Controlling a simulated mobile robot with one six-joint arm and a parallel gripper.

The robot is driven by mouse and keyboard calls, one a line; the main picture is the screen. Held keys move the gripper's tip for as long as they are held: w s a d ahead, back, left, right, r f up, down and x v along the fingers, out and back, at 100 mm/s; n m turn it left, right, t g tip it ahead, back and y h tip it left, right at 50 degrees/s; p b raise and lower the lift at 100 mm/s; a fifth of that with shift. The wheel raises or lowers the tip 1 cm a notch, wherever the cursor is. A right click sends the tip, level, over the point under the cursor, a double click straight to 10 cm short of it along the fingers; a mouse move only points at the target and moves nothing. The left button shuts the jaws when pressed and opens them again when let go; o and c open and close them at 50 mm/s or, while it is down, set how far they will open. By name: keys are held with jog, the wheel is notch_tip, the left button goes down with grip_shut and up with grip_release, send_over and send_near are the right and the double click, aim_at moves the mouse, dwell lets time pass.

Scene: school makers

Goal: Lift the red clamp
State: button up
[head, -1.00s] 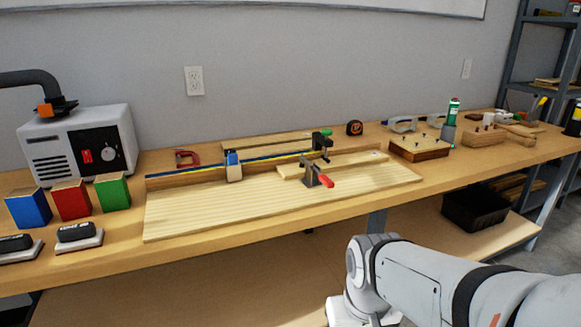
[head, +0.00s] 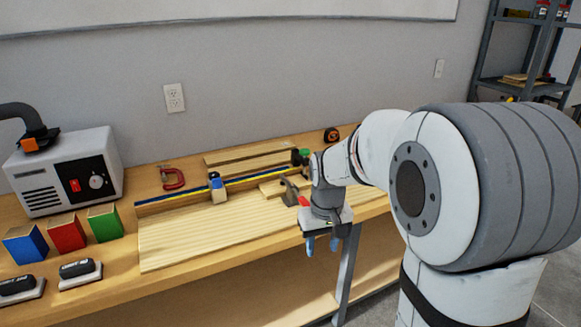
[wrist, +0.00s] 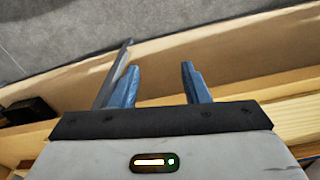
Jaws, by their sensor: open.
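A small red C-shaped clamp (head: 173,179) lies on the workbench toward the back, left of the long wooden board. Another clamp with a red handle tip (head: 303,200) stands on the board, partly hidden by my arm. My gripper (head: 322,245) points down in front of the bench's front edge, right of and nearer than the red C-shaped clamp. Its two blue fingers are apart with nothing between them, as the wrist view (wrist: 159,84) also shows. The red C-shaped clamp cannot be made out in the wrist view.
A grey-white machine (head: 64,171) stands at the back left. Blue (head: 24,245), red (head: 66,234) and green (head: 104,224) boxes and two erasers stand in front of it. The wooden board (head: 200,236) and a blue-yellow strip (head: 250,181) fill the middle. A tape measure (head: 331,135) is behind.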

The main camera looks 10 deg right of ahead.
jog(key=w+r+n+p, duration=0.1)
jog(key=w+r+p, duration=0.6)
jog(key=w+p, duration=0.45)
jog(key=n+p, duration=0.1)
jog(key=p, duration=0.7)
send_near(306, 202)
jog(key=shift+w+g, duration=0.15)
jog(key=shift+g, duration=0.15)
jog(key=shift+w+f, duration=0.2)
jog(key=shift+f, duration=0.4)
notch_tip(306, 202, down, 7)
jog(key=shift+f+p, duration=0.1)
jog(key=shift+p, duration=0.7)
grip_shut()
